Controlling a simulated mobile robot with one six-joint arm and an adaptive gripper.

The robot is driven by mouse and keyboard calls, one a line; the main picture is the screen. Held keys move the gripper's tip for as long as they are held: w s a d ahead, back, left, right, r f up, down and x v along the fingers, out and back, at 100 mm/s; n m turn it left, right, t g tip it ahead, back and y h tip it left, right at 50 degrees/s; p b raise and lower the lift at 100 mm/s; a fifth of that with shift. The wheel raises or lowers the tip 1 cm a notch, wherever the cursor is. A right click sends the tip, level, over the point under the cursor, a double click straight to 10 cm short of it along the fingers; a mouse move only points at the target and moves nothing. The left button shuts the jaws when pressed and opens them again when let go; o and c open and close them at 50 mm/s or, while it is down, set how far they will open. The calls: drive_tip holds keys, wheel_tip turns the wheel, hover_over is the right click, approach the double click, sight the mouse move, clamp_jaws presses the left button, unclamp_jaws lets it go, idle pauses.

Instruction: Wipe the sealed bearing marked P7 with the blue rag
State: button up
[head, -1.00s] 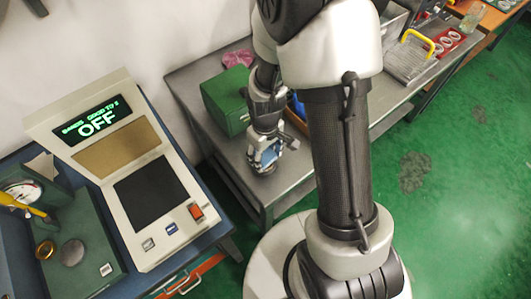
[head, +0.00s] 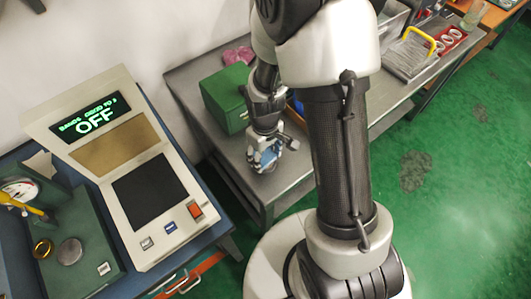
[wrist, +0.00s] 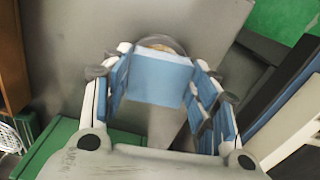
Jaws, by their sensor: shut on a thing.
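My gripper (head: 266,158) is low over the near end of the grey metal bench (head: 240,150), beside the green box. In the wrist view, my gripper (wrist: 160,85) has its fingers around the blue rag (wrist: 158,82), which looks like a flat folded block. A round metal-rimmed thing (wrist: 163,43) shows just beyond the rag's far edge, mostly hidden by it. It may be the bearing, but no P7 mark is readable. I cannot tell whether the rag touches it.
The green box (head: 228,98) stands close by, with a pink cloth (head: 238,56) behind it. A console (head: 150,190) reading OFF stands left. A brass ring (head: 43,248) and grey disc (head: 70,251) lie on a green stand. A yellow-handled tray (head: 408,60) lies farther along the bench.

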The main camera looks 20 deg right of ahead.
drive_tip(key=shift+s+a, duration=0.35)
drive_tip(key=shift+a, duration=0.25)
drive_tip(key=shift+d, duration=0.1)
drive_tip(key=shift+w+d, duration=0.25)
drive_tip(key=shift+d, duration=0.45)
drive_tip(key=shift+w+d, duration=0.2)
drive_tip(key=shift+d, duration=0.45)
drive_tip(key=shift+a, duration=0.15)
drive_tip(key=shift+s+a, duration=0.15)
drive_tip(key=shift+a, duration=1.2)
drive_tip(key=shift+d, duration=0.1)
